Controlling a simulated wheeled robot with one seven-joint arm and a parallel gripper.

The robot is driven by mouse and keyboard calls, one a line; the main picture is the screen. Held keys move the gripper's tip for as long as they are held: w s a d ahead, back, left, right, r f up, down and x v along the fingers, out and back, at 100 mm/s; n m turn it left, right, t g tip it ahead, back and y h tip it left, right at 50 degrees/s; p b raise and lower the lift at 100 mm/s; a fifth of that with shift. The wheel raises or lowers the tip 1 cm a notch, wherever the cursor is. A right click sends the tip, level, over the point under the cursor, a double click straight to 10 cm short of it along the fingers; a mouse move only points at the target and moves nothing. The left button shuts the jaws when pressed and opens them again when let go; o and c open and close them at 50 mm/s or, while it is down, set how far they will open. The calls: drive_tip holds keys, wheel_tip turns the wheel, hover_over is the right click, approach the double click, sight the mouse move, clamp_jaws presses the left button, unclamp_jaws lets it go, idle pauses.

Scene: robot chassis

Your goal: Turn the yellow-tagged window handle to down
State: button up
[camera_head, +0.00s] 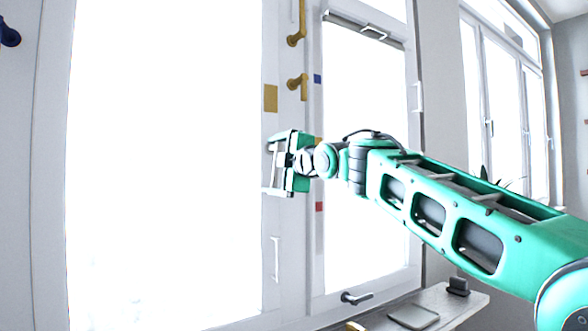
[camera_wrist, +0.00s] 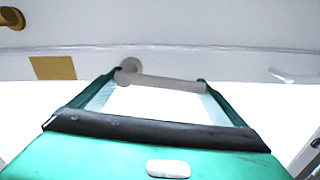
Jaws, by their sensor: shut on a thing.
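The window handle is a pale grey bar with a round base (camera_wrist: 165,82). It sits on the white sash between my fingers in the wrist view. A mustard-yellow tag (camera_head: 270,98) is on the frame just above it in the head view and also shows in the wrist view (camera_wrist: 53,67). The handle runs from its base, on the tag's side, away from the tag, so it points roughly down. My gripper (camera_head: 272,167) is at the handle and shut on it, one finger near the base and one near the tip. In the head view my gripper partly hides the handle.
Gold handles (camera_head: 297,84) are above right, with a blue tag (camera_head: 317,79). A red tag (camera_head: 319,207) is lower right. A white handle (camera_head: 276,258) is below my gripper. A dark handle (camera_head: 356,298) and a sill (camera_head: 450,305) with small objects are lower right.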

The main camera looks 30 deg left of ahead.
drive_tip(key=shift+w+d+n, duration=0.25)
drive_tip(key=shift+w+n, duration=0.25)
drive_tip(key=shift+n, duration=0.2)
drive_tip(key=shift+w+d, duration=0.15)
drive_tip(key=shift+w, duration=0.1)
drive_tip(key=o, duration=1.2)
drive_tip(key=shift+w+f, duration=0.1)
drive_tip(key=shift+c, duration=0.2)
drive_tip(key=shift+s, duration=0.25)
drive_tip(key=v, duration=1)
drive_tip(key=shift+d, duration=0.35)
drive_tip(key=shift+w, duration=0.1)
